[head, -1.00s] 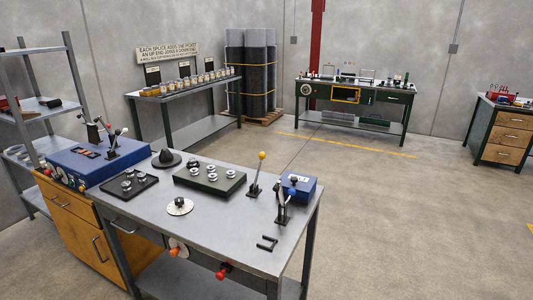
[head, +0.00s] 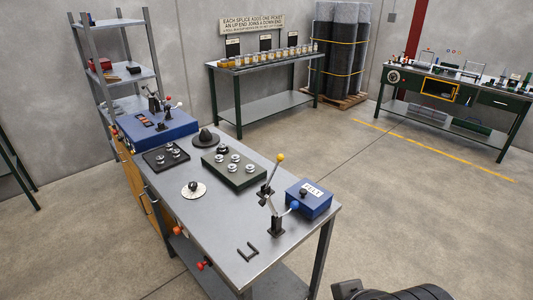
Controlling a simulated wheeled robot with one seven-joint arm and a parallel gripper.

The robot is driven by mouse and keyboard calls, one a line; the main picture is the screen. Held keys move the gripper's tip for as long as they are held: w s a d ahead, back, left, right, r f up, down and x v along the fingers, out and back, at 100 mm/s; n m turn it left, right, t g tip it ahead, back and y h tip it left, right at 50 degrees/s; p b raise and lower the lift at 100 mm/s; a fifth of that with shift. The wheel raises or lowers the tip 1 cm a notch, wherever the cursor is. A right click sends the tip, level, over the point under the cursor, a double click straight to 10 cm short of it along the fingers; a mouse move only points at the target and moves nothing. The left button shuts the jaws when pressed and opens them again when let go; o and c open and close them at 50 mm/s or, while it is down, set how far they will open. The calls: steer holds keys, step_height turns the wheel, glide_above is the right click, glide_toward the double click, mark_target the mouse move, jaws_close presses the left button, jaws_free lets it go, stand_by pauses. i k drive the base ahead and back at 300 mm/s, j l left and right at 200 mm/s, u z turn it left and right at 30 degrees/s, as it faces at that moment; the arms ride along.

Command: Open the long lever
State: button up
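A tall thin lever with a yellow ball knob (head: 281,157) stands on the grey workbench near its right end. It leans slightly right from a small black base. It looks like the longest lever here, but no label confirms that it is the long lever. In front of it is a shorter lever with a blue ball knob (head: 294,205) on a black base, beside a blue labelled box (head: 310,199). Nothing touches either lever. My gripper's fingers are not in view; a dark rounded part, apparently of my arm, shows at the bottom right edge.
The workbench (head: 223,222) also holds a green block with metal discs (head: 234,169), a black tray (head: 167,157), a round plate (head: 193,190) and a dark U-shaped piece (head: 248,252). A blue machine (head: 155,130) with small levers stands behind left. The floor right of the bench is open.

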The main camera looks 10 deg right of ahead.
mark_target(281, 158)
steer(key=i+l, duration=0.35)
steer(key=l, duration=0.3)
steer(key=i+l+u, duration=0.2)
steer(key=u, duration=0.3)
steer(key=i+l+u, duration=0.1)
steer(key=l+u, duration=0.35)
steer(key=i+l+u, duration=0.1)
steer(key=l+u, duration=0.2)
steer(key=u, duration=0.2)
steer(key=l+u, duration=0.8)
steer(key=u, duration=0.15)
